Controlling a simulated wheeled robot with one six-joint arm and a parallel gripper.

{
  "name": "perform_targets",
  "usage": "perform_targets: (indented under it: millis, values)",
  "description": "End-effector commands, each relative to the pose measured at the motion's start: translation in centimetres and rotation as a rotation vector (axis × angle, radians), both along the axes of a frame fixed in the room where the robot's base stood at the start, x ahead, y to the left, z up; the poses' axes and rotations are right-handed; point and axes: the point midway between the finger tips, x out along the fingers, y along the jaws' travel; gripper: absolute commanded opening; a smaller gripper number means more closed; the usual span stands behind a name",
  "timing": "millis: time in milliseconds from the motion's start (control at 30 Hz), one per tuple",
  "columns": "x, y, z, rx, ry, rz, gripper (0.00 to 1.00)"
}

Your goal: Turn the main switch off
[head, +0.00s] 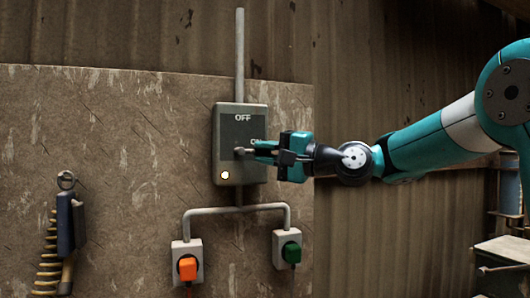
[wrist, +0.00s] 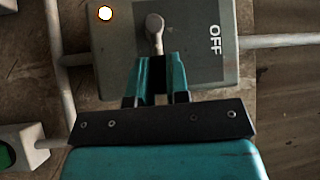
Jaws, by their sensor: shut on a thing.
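The main switch (head: 230,130) is a grey box on a wall board, marked OFF at the top of its dark plate, with another label lower down partly hidden behind my gripper. Its grey lever (head: 240,152) sits low on the plate, level with the lower label and well below OFF. A lamp (head: 225,175) at the box's lower left glows. My gripper (head: 259,151) reaches in from the right and is shut on the lever. In the wrist view my gripper's fingers (wrist: 160,68) are around the lever's shaft (wrist: 155,32), and OFF reads sideways to the right.
A conduit (head: 240,55) rises above the box, and pipes below it lead to an orange-plug socket (head: 187,266) and a green-plug socket (head: 290,251). Tools (head: 68,220) hang at the left. A bench (head: 502,250) stands at the far right.

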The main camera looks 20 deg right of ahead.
Motion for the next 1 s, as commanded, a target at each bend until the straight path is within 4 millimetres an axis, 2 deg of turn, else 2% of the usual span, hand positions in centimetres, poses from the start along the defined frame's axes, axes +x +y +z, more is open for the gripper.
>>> perform_targets:
  millis: [367,1000]
  values:
    - [-0.1,0.3,1.5,-0.218,0.001,0.004,0.00]
    - [-0.1,1.9,3.9,-0.823,0.000,0.008,0.00]
